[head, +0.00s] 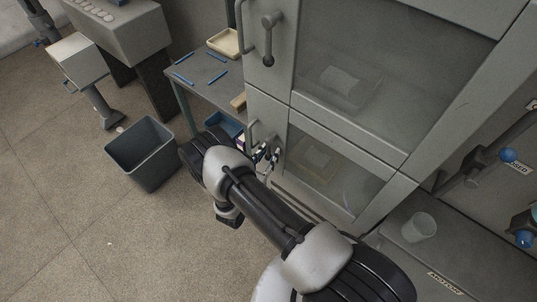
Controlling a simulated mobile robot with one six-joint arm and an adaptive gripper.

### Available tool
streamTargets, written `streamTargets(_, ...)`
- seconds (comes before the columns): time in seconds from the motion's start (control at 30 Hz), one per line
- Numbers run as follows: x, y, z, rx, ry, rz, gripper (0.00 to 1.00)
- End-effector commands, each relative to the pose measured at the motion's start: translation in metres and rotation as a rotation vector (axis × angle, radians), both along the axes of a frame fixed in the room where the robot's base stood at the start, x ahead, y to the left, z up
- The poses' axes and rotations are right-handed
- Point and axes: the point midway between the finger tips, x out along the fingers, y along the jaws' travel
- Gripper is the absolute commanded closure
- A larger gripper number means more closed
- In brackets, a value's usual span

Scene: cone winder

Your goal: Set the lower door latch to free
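The lower door (267,107) is a grey-framed door with a glass window, and it looks closed. Its bar handle (252,133) shows at the left of the frame. My gripper (268,156) is at the left side of this door, just right of the handle. The lower latch is hidden or too small to make out behind my gripper and wrist, so its position cannot be read. I cannot tell whether the fingers are open, shut or touching the latch. My arm comes from the lower right and covers part of the door's lower left.
The upper door (290,90) has its own handle and a dark lever latch (268,38), hanging down. A side table (200,70) with blue sticks and a cream tray (224,42) stands left. A grey bin (147,153) is on the floor. A cup (422,227) stands right.

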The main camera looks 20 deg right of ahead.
Motion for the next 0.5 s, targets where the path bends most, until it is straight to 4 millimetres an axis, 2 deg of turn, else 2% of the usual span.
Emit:
streamTargets(0.07, 0.0000, 0.0001, 0.0001, 0.000, 0.000, 0.000, 0.69)
streamTargets(0.5, -0.0003, 0.0001, -0.0001, 0.000, 0.000, -0.001, 0.98)
